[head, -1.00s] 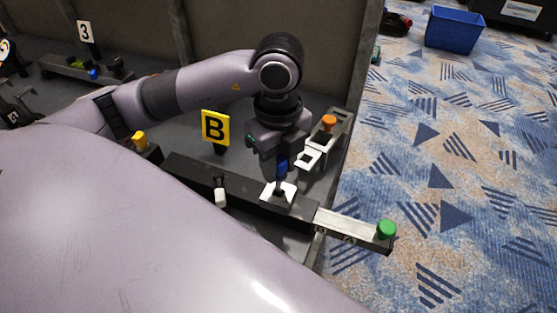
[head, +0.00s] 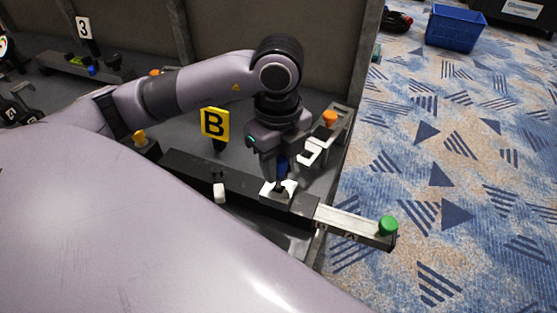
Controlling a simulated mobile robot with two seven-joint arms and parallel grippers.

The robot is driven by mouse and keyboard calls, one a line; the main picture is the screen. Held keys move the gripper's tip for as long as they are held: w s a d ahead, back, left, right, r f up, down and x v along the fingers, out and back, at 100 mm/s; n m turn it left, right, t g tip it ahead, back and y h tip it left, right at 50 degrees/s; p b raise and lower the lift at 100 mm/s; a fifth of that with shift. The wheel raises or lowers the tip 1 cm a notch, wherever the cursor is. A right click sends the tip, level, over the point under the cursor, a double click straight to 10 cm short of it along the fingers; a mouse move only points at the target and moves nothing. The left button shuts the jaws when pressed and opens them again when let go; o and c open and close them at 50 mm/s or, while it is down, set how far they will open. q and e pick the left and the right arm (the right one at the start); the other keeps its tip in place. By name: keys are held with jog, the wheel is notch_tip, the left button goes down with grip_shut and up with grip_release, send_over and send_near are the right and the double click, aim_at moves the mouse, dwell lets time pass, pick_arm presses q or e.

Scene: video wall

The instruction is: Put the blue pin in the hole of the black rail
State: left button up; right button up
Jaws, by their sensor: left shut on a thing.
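The black rail (head: 235,181) runs from left to right across the work surface, with a white-marked spot (head: 267,188) on its top. My left gripper (head: 281,180) points down over this spot and is shut on the blue pin (head: 282,167). The pin is upright between the fingers, and its lower end is at or just above the white spot. The fingers hide the hole, so I cannot tell whether the pin's tip is inside it. My right gripper is not in view.
A yellow sign B (head: 215,124) stands behind the rail. A light bar with a green knob (head: 388,225) extends off the rail's right end. An orange knob (head: 330,118) is at the back right. A blue basket (head: 455,28) stands on the carpet.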

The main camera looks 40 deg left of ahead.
aim_at(278, 177)
pick_arm(q)
jog(key=shift+f+b, duration=0.75)
jog(key=shift+f, duration=0.25)
jog(key=shift+f, duration=0.1)
jog(key=shift+f+b, duration=0.6)
jog(key=shift+f, duration=0.05)
jog(key=o, duration=1.6)
jog(key=shift+o, duration=0.2)
